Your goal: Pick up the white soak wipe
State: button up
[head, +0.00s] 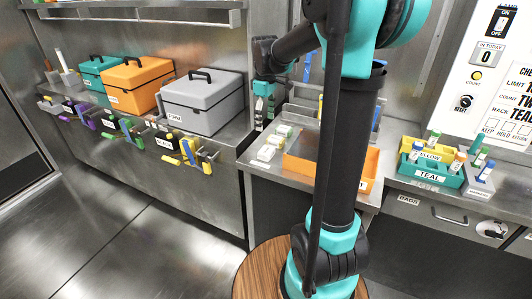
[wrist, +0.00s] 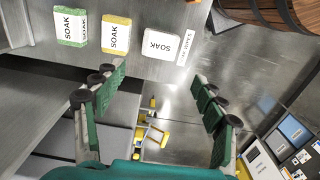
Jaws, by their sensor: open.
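The white soak wipe (wrist: 161,45) is a small white packet marked SOAK, lying flat near the edge of the steel counter in the wrist view. In the head view the white wipe (head: 265,153) is nearest in a short row. My gripper (wrist: 158,85) is open and empty, its green fingers spread wide. The wipe shows beyond the fingertips, between their directions but not between the pads. In the head view my gripper (head: 262,98) hangs left of and above the row, partly hidden by its own links.
A yellow-edged wipe (wrist: 116,33) and a green-edged wipe (wrist: 70,27) lie beside the white one. A SOAK WIPES label (wrist: 185,48) is on the other side. An orange tray (head: 294,168) stands right of the row. A grey box (head: 203,103) stands left of my gripper.

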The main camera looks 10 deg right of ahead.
send_over(266, 150)
notch_tip(266, 150, down, 8)
jog(key=shift+a+r, duration=0.15)
jog(key=shift+r, duration=0.05)
jog(key=shift+d+f, duration=0.2)
jog(key=shift+f, duration=2.85)
jog(key=c, duration=0.8)
jog(key=shift+r, duration=0.1)
notch_tip(266, 150, up, 20)
